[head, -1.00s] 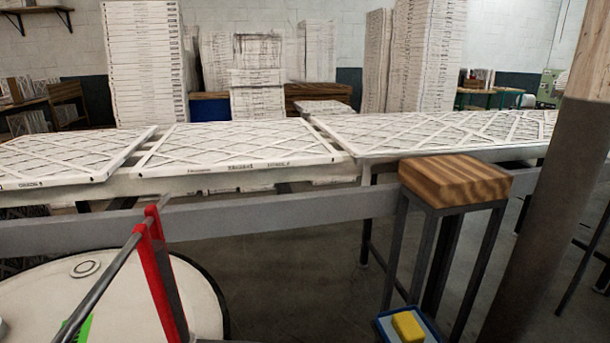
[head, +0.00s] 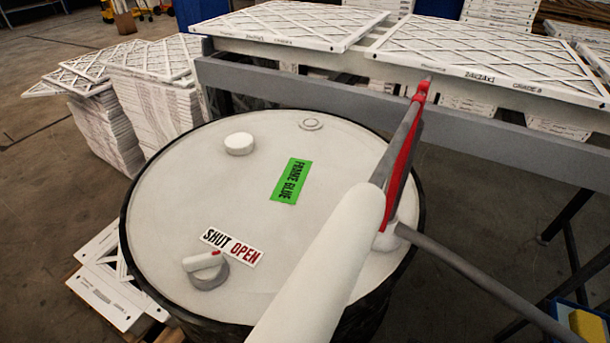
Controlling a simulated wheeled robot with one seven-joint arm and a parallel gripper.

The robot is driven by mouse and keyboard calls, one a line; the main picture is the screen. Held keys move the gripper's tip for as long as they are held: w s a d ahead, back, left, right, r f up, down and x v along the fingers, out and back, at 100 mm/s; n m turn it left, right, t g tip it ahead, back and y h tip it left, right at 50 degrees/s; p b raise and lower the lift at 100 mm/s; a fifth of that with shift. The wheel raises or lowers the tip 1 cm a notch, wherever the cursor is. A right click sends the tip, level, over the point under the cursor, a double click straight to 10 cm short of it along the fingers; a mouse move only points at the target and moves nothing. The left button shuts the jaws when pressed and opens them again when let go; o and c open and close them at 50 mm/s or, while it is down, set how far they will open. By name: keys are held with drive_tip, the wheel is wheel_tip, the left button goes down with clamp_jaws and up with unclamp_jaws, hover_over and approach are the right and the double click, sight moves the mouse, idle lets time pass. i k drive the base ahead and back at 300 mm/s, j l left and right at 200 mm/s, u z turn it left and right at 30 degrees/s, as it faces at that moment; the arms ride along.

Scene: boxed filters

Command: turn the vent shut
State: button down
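The vent is a small grey round knob (head: 208,276) with a white bar handle and a red tip, on the near left of the white drum lid (head: 160,215) in the head view. A label reading SHUT and OPEN (head: 231,247) lies just behind it. The red tip points right and slightly up, seemingly toward the word OPEN. Nothing touches the knob. My gripper is not in view. A thick white cylinder (head: 325,270) crosses the front right of the drum; I cannot tell whether it is part of my arm.
A white cap (head: 239,143) and a green label (head: 288,180) are on the lid. A red lever with a grey rod (head: 405,150) rises at its right. A grey rail (head: 300,105) and filter tables stand behind. Stacked filters (head: 150,100) stand at left, open floor beyond.

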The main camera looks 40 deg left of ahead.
sight(207, 267)
drive_tip(key=u, duration=1.4)
